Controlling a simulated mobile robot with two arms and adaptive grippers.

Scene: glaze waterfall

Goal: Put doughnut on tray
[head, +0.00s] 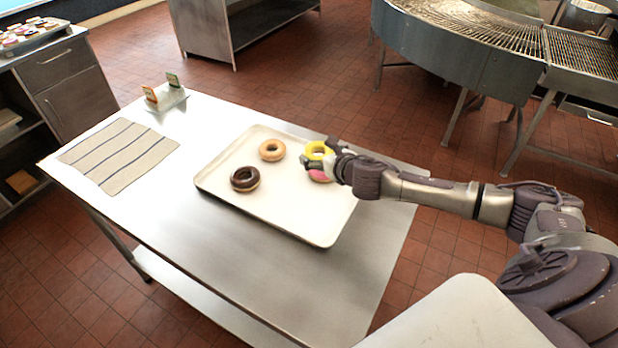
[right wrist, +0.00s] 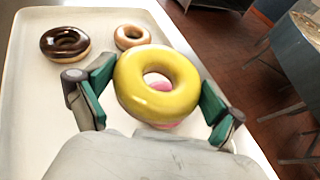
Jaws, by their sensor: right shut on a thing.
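A yellow-glazed doughnut (right wrist: 133,88) is between the green-padded fingers of my right gripper (right wrist: 158,95), which is shut on it. In the head view the yellow doughnut (head: 317,149) shows at the end of my right arm, over the right part of the white tray (head: 270,214). A pink doughnut (head: 318,175) is just below it, partly hidden by the gripper. A chocolate doughnut (head: 245,179) and a plain glazed doughnut (head: 272,150) lie on the tray. I cannot tell whether the yellow doughnut touches the pink one. My left gripper is not in view.
The tray lies on a steel table (head: 228,253). A striped cloth (head: 118,155) and a small holder with cards (head: 166,97) are at its left and back. The tray's front middle is bare. A curved conveyor (head: 470,45) stands beyond the table at back right.

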